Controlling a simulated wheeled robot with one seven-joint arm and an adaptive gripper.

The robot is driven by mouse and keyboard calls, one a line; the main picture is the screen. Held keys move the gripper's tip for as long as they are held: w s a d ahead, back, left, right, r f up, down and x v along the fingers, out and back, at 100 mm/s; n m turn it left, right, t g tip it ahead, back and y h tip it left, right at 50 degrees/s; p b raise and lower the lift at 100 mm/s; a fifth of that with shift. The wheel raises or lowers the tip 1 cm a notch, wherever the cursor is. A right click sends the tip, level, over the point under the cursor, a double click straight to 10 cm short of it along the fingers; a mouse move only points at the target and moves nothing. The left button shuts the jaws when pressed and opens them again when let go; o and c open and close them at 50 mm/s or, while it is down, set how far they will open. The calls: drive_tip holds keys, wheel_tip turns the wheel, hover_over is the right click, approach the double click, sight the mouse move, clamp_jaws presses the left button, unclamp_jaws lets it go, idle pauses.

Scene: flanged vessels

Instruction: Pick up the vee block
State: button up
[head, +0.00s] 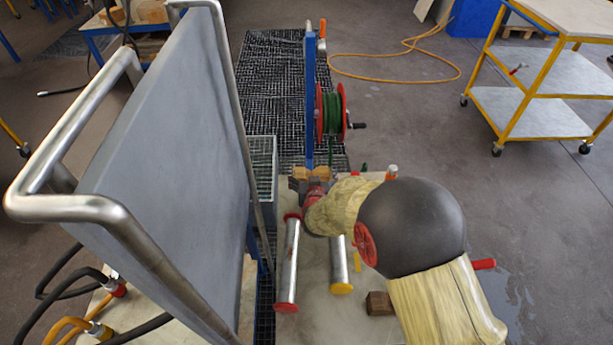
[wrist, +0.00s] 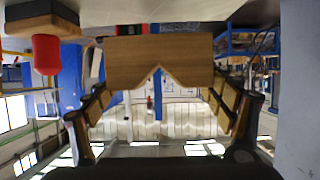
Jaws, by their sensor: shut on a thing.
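The vee block is a wooden block with a V notch. In the wrist view the vee block (wrist: 158,60) spans the gap between the fingers, its notch facing down in the picture. My gripper (wrist: 160,95) is shut on it, one finger at each side. In the head view my gripper (head: 312,187) is beyond my arm's dark joint, above the far part of the light worktop, and the vee block (head: 311,172) shows as a small tan piece at its tips. My gripper and arm hide part of the block there.
Metal tubes with a red end (head: 288,265) and a yellow end (head: 340,268) are close to my gripper. A brown block (head: 380,303) sits on the worktop. A large grey panel (head: 170,150) with a metal rail stands at left. A green hose reel (head: 332,113) is behind.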

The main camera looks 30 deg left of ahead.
sight(326, 173)
drive_tip(key=d+r, duration=0.1)
drive_tip(key=w+d+r+p, duration=0.1)
drive_tip(key=r, duration=0.1)
drive_tip(key=d+r, duration=0.1)
drive_tip(key=d, duration=0.1)
drive_tip(key=shift+w+d+r, duration=0.1)
drive_tip(key=shift+w+r, duration=0.15)
drive_tip(key=shift+r, duration=0.15)
drive_tip(key=w+d+r+p, duration=0.1)
drive_tip(key=w+d+r, duration=0.1)
drive_tip(key=d, duration=0.5)
drive_tip(key=shift+w+d+r+p, duration=0.25)
drive_tip(key=shift+r+p, duration=0.05)
drive_tip(key=shift+r, duration=0.25)
